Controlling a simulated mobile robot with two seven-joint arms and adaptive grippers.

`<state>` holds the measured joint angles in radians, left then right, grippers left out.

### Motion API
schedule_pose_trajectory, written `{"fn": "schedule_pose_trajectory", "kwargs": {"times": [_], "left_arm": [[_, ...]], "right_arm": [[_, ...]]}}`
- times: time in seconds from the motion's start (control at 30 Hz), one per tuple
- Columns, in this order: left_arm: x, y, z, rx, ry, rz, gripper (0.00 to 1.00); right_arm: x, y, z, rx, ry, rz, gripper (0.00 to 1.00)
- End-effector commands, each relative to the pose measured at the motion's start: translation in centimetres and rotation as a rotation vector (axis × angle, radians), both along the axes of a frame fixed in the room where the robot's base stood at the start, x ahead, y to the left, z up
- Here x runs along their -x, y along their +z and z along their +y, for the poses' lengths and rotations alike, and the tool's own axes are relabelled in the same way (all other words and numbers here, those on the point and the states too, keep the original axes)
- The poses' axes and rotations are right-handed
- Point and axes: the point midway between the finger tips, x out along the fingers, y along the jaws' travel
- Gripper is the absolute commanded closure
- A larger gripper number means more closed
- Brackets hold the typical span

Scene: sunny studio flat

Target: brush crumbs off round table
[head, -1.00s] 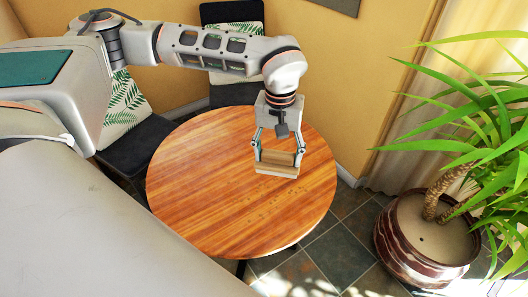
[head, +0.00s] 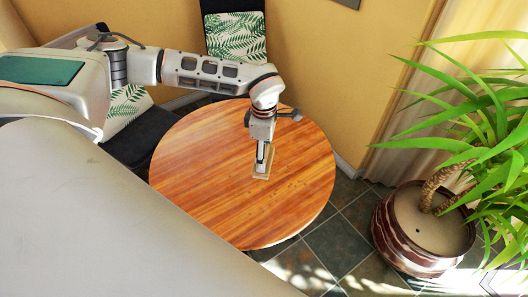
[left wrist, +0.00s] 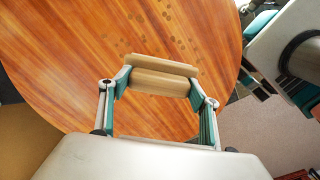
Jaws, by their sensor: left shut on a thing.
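The round wooden table (head: 200,175) fills the middle of the head view, and its top also shows in the left wrist view (left wrist: 60,60). My left gripper (head: 263,157) points down over the table and is shut on a pale wooden brush (head: 261,176). In the left wrist view the brush (left wrist: 160,82) lies crosswise between the fingers of the gripper (left wrist: 158,88). Its bristles are hidden, and I cannot tell whether it touches the tabletop. Small dark crumbs (left wrist: 150,30) are scattered on the wood beyond the brush. My right gripper is not in view.
A chair with a leaf-patterned cushion (head: 235,38) stands behind the table, and another chair (head: 140,135) is at its left. A large plant pot (head: 415,240) stands on the tiled floor at the right. The table's left and front parts look clear.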

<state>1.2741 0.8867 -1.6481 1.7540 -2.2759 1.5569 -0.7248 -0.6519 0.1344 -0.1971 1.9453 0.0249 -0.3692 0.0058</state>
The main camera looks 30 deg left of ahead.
Motion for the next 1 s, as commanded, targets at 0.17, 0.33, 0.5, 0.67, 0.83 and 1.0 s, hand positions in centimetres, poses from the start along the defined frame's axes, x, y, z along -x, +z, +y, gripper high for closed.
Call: {"fn": "schedule_pose_trajectory", "kwargs": {"times": [0.17,0.33,0.5,0.67,0.83,1.0], "left_arm": [[0.0,0.0,0.0,0.0,-0.002,0.0,0.61],[-0.1,0.1,-0.1,0.001,-0.003,0.0,0.61],[-0.1,-0.9,-0.2,0.001,-0.003,-0.001,0.61],[-0.1,-2.4,-0.2,0.0,-0.003,0.0,0.61],[-0.1,-4.3,-0.2,0.0,-0.004,0.001,0.61],[-0.1,-6.0,-0.2,0.0,-0.003,0.0,0.61]], "right_arm": [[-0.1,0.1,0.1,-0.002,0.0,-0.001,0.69],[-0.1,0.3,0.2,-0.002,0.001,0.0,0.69],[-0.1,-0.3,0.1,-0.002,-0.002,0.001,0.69],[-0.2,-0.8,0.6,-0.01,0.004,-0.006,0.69],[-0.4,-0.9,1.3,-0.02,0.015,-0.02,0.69],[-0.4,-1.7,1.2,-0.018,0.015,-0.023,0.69]]}}
